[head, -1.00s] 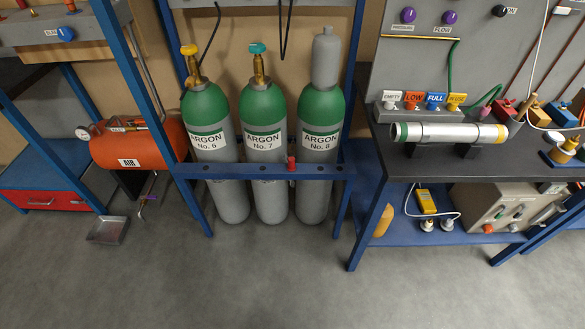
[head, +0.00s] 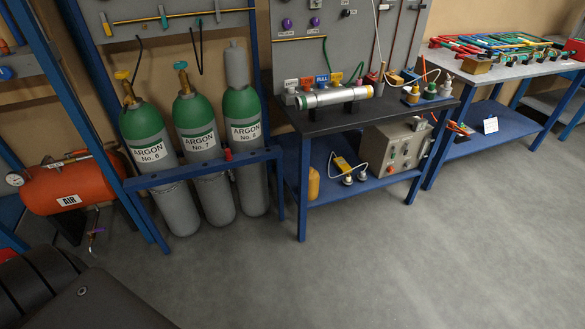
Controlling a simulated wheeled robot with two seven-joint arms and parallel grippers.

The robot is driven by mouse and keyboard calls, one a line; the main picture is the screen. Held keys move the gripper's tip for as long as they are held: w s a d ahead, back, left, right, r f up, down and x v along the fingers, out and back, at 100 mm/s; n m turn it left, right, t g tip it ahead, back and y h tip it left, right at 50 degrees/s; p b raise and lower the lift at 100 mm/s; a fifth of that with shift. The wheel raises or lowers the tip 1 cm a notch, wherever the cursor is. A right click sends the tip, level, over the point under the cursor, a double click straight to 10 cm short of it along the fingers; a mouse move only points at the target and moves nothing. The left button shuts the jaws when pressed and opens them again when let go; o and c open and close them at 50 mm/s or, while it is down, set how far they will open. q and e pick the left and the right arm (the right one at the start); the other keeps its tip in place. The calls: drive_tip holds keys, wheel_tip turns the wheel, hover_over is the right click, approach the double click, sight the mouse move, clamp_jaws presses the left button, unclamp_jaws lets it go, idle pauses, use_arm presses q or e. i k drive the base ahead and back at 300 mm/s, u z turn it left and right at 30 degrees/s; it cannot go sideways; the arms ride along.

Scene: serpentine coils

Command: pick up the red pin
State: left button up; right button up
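The small red pin (head: 228,154) stands upright in the blue crossbar (head: 192,171) of the gas cylinder rack. It is in front of the gap between the cylinder labelled ARGON No. 7 (head: 192,140) and the one labelled ARGON No. 8 (head: 244,132). Its lower end is hidden by the bar. Neither of my grippers is in view. A dark part at the bottom left looks like my own arm, and no fingers show on it.
A cylinder labelled ARGON No. 6 (head: 147,145) and an orange air tank (head: 75,186) stand left. A blue-legged bench (head: 300,205) with a metal tube (head: 334,97) stands right of the rack. Grey floor (head: 350,270) in front is clear.

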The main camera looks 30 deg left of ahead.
sight(229, 157)
drive_tip(key=z, duration=0.85)
drive_tip(key=i, duration=1.25)
drive_tip(key=u, duration=0.8)
drive_tip(key=i, duration=0.75)
drive_tip(key=u, duration=0.8)
